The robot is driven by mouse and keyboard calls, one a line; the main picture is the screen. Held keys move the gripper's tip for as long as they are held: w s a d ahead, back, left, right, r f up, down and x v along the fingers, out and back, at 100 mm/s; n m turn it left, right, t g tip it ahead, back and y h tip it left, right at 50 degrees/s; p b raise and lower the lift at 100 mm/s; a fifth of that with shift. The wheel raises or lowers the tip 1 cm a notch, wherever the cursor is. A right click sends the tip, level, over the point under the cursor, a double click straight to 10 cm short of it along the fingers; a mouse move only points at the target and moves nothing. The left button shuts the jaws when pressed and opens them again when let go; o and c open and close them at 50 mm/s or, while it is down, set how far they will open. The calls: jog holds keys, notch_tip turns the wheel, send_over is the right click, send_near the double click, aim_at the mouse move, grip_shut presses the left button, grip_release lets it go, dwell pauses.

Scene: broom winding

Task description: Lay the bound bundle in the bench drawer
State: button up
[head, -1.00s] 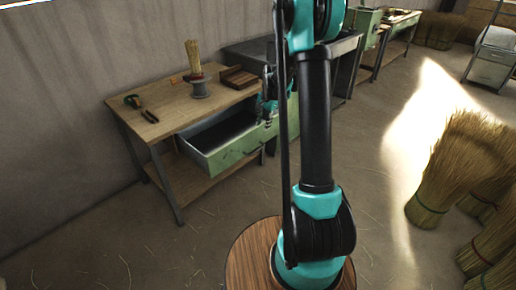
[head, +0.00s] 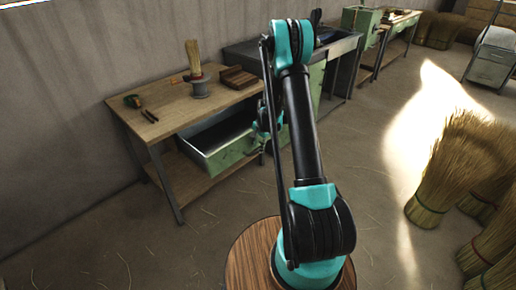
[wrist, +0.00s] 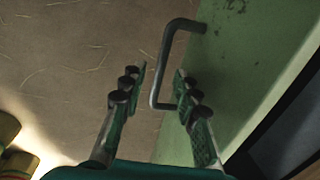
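A bound bundle (head: 193,57) of pale bristles stands upright in a grey round holder (head: 200,88) on the wooden bench (head: 160,103). The green bench drawer (head: 222,155) under the bench top is pulled out, and its visible inside is dark and looks empty. My gripper (wrist: 161,72) is at the drawer front with its fingers apart. The bent metal drawer handle (wrist: 163,65) runs between the fingers, nearer the right one; I cannot tell if they touch. In the head view my gripper (head: 266,140) is small and partly hidden by my arm.
A green-and-black tool (head: 132,101) lies at the bench's left end. Several straw bundles (head: 450,165) stand on the floor at right. The floor left of my base is clear apart from loose straw.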

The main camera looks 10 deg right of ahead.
jog(key=shift+f, duration=0.45)
grip_shut()
